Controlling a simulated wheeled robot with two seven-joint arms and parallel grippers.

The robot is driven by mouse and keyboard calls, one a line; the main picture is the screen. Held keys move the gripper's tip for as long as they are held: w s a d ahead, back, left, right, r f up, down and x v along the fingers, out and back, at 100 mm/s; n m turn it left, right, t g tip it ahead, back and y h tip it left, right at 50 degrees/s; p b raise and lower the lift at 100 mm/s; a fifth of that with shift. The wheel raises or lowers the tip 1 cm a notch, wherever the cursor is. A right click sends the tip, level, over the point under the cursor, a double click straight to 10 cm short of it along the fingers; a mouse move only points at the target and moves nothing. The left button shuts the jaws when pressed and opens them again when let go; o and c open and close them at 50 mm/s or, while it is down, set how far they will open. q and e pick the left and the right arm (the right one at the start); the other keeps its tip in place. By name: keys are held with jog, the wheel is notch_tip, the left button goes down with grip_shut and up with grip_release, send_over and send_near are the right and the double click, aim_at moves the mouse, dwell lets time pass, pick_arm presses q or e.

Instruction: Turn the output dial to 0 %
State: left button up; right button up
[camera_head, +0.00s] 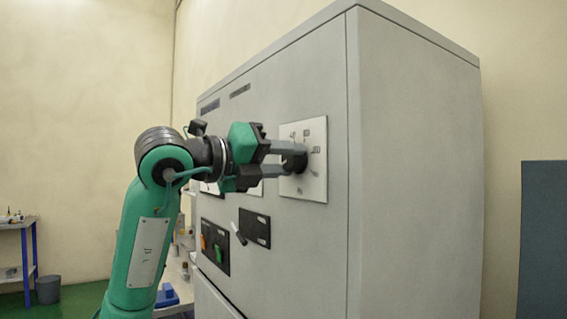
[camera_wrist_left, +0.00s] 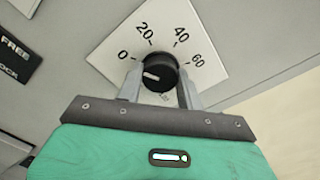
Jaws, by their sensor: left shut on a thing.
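The output dial is a black round knob (camera_wrist_left: 160,70) on a white scale plate (camera_wrist_left: 207,28) marked 0, 20, 40 and 60 in the left wrist view. Its white pointer line faces left, on the side of the 0 mark. In the head view the plate (camera_head: 316,180) is on the cabinet's front, with the knob partly covered by the fingers. My left gripper (camera_head: 289,157) is shut on the knob, one finger on each side. My right gripper is not in view.
The tall grey cabinet (camera_head: 415,150) fills the middle. Black switch panels (camera_head: 255,228) with orange and green switches and a tilted lever (camera_head: 239,235) sit below the arm. A workbench stands behind at left. A dark blue panel (camera_head: 543,240) stands at right.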

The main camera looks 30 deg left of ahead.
pick_arm(q)
jog(key=shift+d+f+n, duration=0.1)
jog(key=shift+f+n, duration=0.1)
jog(key=shift+n, duration=0.1)
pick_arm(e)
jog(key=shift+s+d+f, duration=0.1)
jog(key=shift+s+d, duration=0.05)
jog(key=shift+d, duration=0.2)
pick_arm(q)
jog(key=o, duration=1)
jog(key=shift+r, duration=0.1)
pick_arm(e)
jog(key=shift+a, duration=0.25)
pick_arm(q)
jog(key=shift+s, duration=0.1)
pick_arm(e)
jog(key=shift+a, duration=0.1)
